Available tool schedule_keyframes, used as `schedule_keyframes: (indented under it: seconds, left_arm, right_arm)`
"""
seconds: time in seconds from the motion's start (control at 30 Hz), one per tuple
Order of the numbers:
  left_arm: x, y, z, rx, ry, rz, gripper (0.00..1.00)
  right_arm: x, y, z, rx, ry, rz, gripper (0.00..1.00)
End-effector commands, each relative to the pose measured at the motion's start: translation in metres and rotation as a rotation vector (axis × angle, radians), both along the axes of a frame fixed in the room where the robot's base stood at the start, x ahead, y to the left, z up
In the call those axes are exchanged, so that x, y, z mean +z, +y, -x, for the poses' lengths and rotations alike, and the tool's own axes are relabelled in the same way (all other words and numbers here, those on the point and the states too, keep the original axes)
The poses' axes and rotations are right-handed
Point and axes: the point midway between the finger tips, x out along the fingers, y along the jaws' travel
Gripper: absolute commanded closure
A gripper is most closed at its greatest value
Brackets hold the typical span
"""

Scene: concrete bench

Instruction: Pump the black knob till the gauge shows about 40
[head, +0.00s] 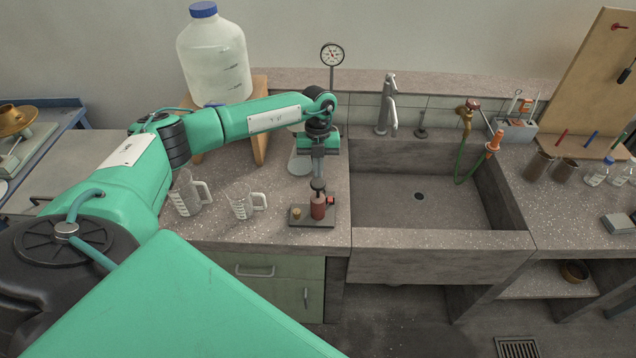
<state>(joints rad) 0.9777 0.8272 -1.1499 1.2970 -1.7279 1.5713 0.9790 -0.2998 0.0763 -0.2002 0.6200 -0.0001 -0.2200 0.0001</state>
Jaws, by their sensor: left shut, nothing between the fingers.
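The black knob (318,185) tops a small dark red pump (318,207) on a dark base plate (300,222) near the counter's front edge, left of the sink. My left gripper (318,176) points down right over the knob. Its fingers are shut with nothing between them, and their tips are at or just above the knob; I cannot tell whether they touch. The round gauge (332,54) stands on a thin post behind my arm. Its dial is too small to read. My right gripper is not in view.
Two clear measuring jugs (243,202) stand left of the pump. A large bottle with a blue cap (214,55) sits on a wooden stand (259,88) behind. The sink (430,190) with its faucet (388,105) lies to the right.

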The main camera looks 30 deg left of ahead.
Motion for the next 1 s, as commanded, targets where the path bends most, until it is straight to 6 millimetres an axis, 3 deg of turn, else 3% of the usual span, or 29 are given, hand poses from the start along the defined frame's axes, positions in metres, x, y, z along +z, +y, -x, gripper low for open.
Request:
schedule_keyframes:
  seconds: [0.27,0.7,1.0]
  left_arm:
    - [0.02,0.003,-0.006,0.0,-0.003,0.002,1.0]
    - [0.111,0.016,-0.026,0.0,-0.002,0.001,1.0]
    - [0.132,0.019,-0.03,0.0,0.002,0.001,1.0]
  right_arm:
    - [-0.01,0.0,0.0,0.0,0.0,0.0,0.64]
    - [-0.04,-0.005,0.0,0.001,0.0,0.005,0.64]
    - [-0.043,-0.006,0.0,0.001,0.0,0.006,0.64]
